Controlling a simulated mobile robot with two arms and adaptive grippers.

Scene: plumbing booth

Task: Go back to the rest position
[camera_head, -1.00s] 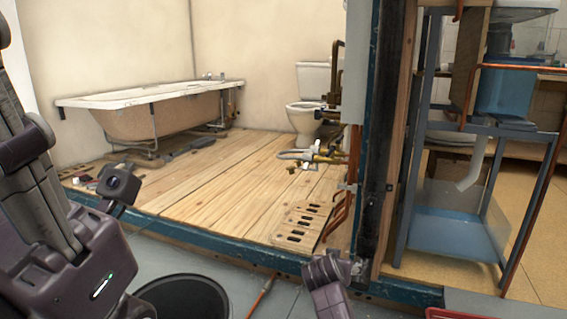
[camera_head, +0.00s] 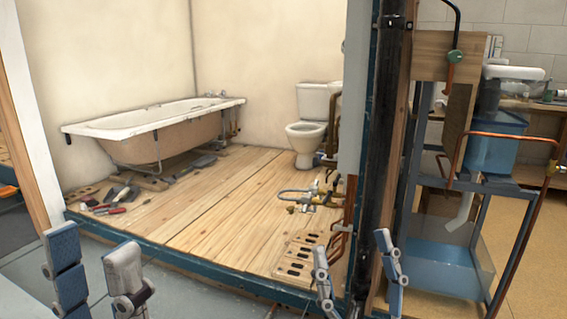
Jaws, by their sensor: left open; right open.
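My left gripper (camera_head: 92,248) shows at the lower left of the head view. Its two blue-grey fingers point up and stand apart, with nothing between them. My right gripper (camera_head: 353,257) shows at the bottom, right of centre. Its two fingers also point up, spread apart and empty. It appears in front of the blue edge of the wooden platform and the dark post. Both wrists and most of both arms are below the picture.
A wooden platform (camera_head: 200,215) carries a bathtub (camera_head: 150,122), a toilet (camera_head: 306,130), brass valves (camera_head: 310,196) and loose tools (camera_head: 117,194). A dark post (camera_head: 378,150) and a blue metal stand (camera_head: 440,240) with pipes are at the right. Grey floor lies in front.

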